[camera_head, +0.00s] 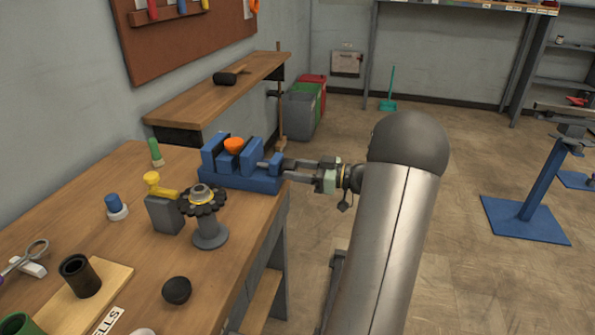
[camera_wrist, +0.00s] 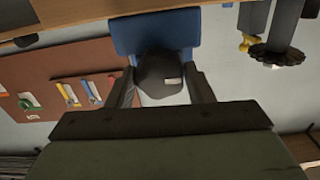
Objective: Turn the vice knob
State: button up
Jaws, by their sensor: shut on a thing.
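The blue vice (camera_head: 240,179) is at the right edge of the wooden workbench, with an orange piece (camera_head: 234,145) between its jaws. Its dark knob (camera_wrist: 160,74) shows in the wrist view between my two fingers, in front of the blue vice body (camera_wrist: 155,33). My gripper (camera_head: 287,169) reaches in from the right in the head view, level with the vice's right end. It is shut on the knob, one finger on each side. In the head view the fingers partly hide the knob.
On the workbench (camera_head: 240,262) near the vice are a sprocket on a stand (camera_head: 207,213), a yellow-handled grey block (camera_head: 164,213), a blue-capped item (camera_head: 115,206) and a dark bowl (camera_head: 176,290). Bins (camera_head: 303,106) stand behind. The floor to the right is mostly open, with a blue stand (camera_head: 535,210).

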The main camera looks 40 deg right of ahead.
jog(key=shift+o, duration=0.2)
jog(key=m+b, duration=0.2)
jog(key=m, duration=0.1)
jog(key=shift+f, duration=0.15)
jog(key=m+b, duration=0.1)
jog(key=m, duration=0.9)
jog(key=shift+r+p, duration=0.2)
jog(key=shift+p, duration=0.1)
jog(key=shift+m+p, duration=0.8)
jog(key=shift+m, duration=1.3)
jog(key=shift+f, duration=0.1)
jog(key=o, duration=1)
jog(key=shift+c, duration=0.2)
jog(key=v, duration=1.7)
jog(key=shift+s, duration=0.25)
